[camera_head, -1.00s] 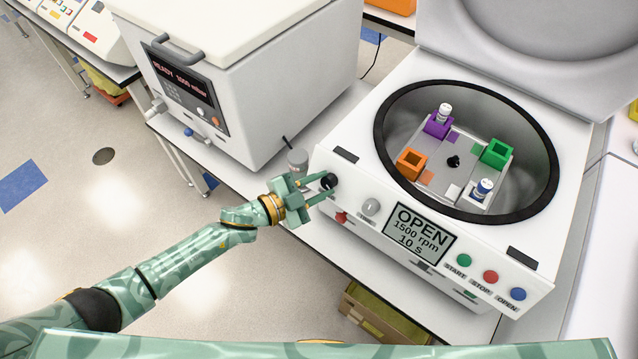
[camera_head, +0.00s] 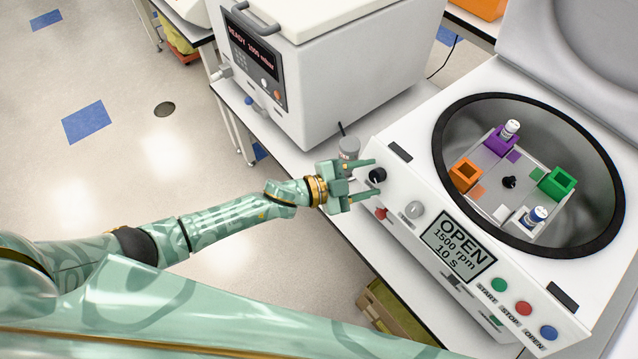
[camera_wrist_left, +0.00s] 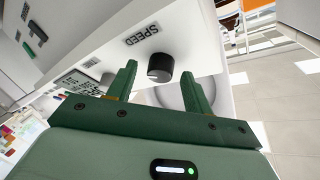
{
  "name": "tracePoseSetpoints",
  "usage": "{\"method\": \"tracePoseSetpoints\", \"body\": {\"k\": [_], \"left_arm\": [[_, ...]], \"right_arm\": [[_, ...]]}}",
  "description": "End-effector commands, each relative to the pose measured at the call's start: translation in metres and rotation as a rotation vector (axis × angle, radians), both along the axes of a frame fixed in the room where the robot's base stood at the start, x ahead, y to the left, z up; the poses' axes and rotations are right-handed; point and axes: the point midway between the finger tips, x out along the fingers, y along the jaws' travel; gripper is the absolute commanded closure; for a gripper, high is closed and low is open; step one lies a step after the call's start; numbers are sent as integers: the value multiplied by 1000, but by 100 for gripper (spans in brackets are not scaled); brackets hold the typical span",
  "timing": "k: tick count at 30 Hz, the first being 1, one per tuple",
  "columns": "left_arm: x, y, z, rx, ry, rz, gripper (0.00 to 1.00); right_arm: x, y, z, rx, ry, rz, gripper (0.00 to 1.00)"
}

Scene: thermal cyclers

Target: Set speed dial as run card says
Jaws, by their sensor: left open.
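The black speed dial (camera_head: 377,175) is on the front panel of the white centrifuge (camera_head: 397,177), left of a grey knob (camera_head: 414,209). The display (camera_head: 458,245) reads OPEN, 1500 rpm, 10 s. My left gripper (camera_head: 369,178) is open, its fingers pointing at the panel on either side of the dial. In the left wrist view the dial (camera_wrist_left: 160,67) stands between and ahead of the fingertips (camera_wrist_left: 163,75), with a gap on both sides, under the label SPEED (camera_wrist_left: 142,34). I cannot make out a run card. My right gripper is not in view.
The centrifuge lid is up; its bowl holds purple, orange (camera_head: 465,175) and green (camera_head: 556,184) buckets and capped tubes. START (camera_head: 499,285), STOP and OPEN buttons sit right of the display. A white vacuum unit (camera_head: 330,75) reading 1000 mbar and a grey cylinder (camera_head: 349,148) stand left.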

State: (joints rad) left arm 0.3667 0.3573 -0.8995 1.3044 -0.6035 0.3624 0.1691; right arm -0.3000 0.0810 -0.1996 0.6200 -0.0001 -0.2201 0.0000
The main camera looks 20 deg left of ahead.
Motion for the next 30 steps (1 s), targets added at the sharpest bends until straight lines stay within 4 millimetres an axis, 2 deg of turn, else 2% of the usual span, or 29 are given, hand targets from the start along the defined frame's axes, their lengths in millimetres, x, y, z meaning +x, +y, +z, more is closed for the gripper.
{"method": "tracePoseSetpoints", "body": {"k": [5, 12, 18, 24, 30], "left_arm": [[-18, 27, 5, 4, 0, 1, 49], [-56, 81, 13, 4, 2, 1, 49], [-79, 115, 18, 2, 2, 0, 49], [-89, 129, 21, 1, -1, 0, 49], [-89, 130, 21, -1, 0, -1, 49]], "right_arm": [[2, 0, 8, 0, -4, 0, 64], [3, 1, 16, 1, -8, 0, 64], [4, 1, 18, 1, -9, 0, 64], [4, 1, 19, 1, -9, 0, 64], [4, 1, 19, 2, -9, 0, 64]]}}
